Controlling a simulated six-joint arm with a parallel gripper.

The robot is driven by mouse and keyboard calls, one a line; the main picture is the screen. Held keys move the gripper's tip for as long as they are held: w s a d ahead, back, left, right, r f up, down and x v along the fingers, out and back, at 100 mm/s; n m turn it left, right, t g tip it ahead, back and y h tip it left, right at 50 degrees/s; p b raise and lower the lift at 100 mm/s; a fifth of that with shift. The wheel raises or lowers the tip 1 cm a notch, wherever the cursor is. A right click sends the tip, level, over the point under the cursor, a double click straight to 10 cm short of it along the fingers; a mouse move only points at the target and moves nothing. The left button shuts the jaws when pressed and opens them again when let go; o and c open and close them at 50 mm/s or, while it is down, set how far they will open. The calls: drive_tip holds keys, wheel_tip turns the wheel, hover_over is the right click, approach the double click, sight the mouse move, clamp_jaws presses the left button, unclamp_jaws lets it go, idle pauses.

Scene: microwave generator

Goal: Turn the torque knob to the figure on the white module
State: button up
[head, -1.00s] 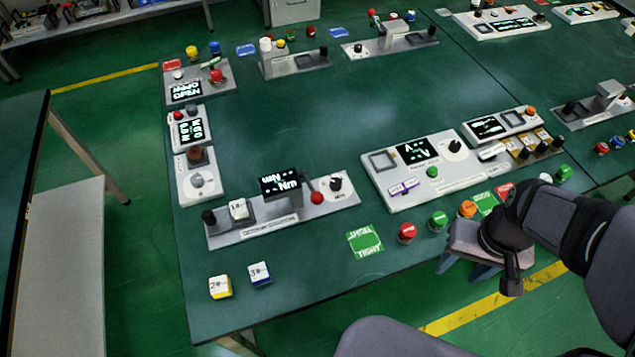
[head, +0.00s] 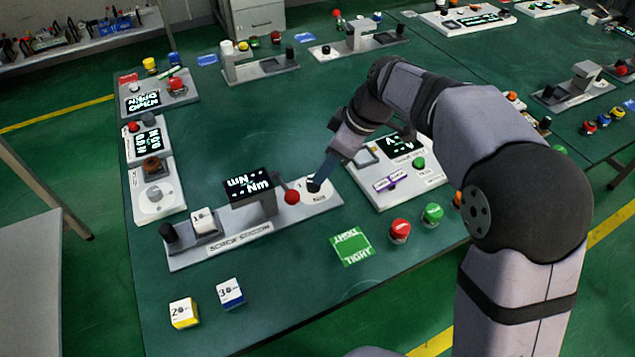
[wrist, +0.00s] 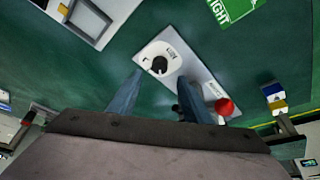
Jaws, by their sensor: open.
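The torque knob (head: 314,186) is a black knob on a round white dial at the right end of the grey screw station (head: 240,236). In the wrist view the knob (wrist: 159,65) shows between and just beyond my fingertips. My gripper (wrist: 160,77) is open with its blue fingers apart, pointing at the dial.
A red-ball lever (head: 292,197) stands close left of the knob, beside the raised display (head: 248,186). Yellow (head: 184,313) and blue (head: 230,293) modules lie at the table's front. A green card (head: 351,247) and red button (head: 400,230) are to the right.

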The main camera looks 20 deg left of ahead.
sight(313, 185)
drive_tip(key=shift+p+x, duration=0.35)
drive_tip(key=shift+x, duration=3.25)
drive_tip(key=c, duration=1.1)
